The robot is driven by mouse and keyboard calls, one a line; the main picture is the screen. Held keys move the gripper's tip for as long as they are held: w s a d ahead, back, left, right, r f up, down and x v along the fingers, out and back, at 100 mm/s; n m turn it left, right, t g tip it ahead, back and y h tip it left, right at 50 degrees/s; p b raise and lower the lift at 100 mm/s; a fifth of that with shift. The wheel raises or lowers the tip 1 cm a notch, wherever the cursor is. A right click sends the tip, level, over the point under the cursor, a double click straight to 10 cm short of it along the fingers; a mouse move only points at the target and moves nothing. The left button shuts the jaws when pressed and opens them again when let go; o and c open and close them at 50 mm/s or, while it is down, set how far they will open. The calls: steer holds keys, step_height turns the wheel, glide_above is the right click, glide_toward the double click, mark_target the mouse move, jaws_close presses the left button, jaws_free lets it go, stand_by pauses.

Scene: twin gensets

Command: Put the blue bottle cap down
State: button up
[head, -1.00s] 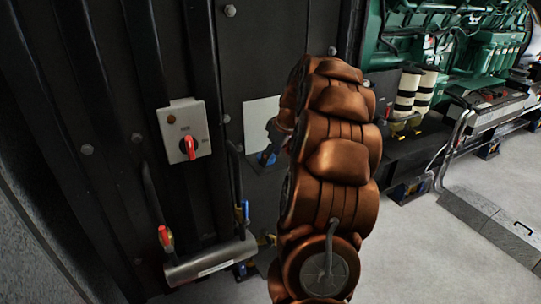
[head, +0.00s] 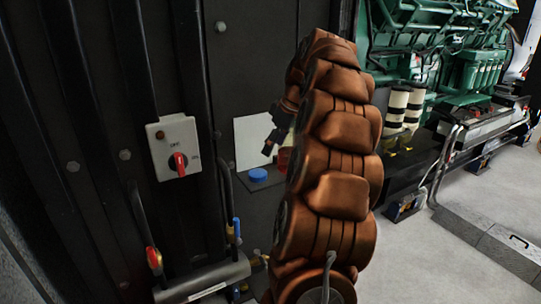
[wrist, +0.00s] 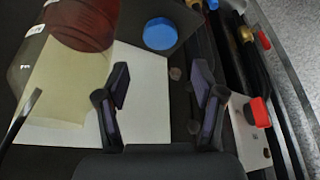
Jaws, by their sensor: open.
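The blue bottle cap (head: 258,175) rests on a dark flat surface in front of a white panel in the head view. In the wrist view the blue bottle cap (wrist: 160,34) lies on the dark surface beyond the fingertips, apart from them. My gripper (wrist: 160,80) is open and empty, with its two dark fingers spread. In the head view my gripper (head: 271,143) shows above and to the right of the cap, partly hidden by my copper-coloured arm.
A clear bottle with dark red contents (wrist: 80,24) stands left of the cap in the wrist view. A grey switch box (head: 174,148) with a red knob is on the black wall. Pipes with red and blue valve handles (head: 154,258) are below.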

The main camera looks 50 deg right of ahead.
steer(key=shift+s+r, duration=0.25)
steer(key=shift+r, duration=0.3)
steer(key=s+a+f+g+y, duration=0.1)
steer(key=s+a+f, duration=0.1)
steer(key=a, duration=1.1)
steer(key=s+a+f+g, duration=0.1)
steer(key=a+f+g, duration=0.15)
steer(key=a, duration=1.15)
steer(key=s+a+f+m, duration=0.1)
steer(key=s+a+f, duration=0.3)
steer(key=s, duration=0.3)
steer(key=s+a+f+g+h, duration=0.1)
steer(key=s+a+f, duration=0.3)
steer(key=s, duration=0.4)
steer(key=s+a+f+m+g+h, duration=0.1)
steer(key=s+a+f, duration=0.3)
steer(key=s, duration=0.3)
steer(key=shift+s+a+f+m, duration=0.15)
steer(key=shift+s+a+m, duration=0.05)
steer(key=shift+s+m, duration=0.1)
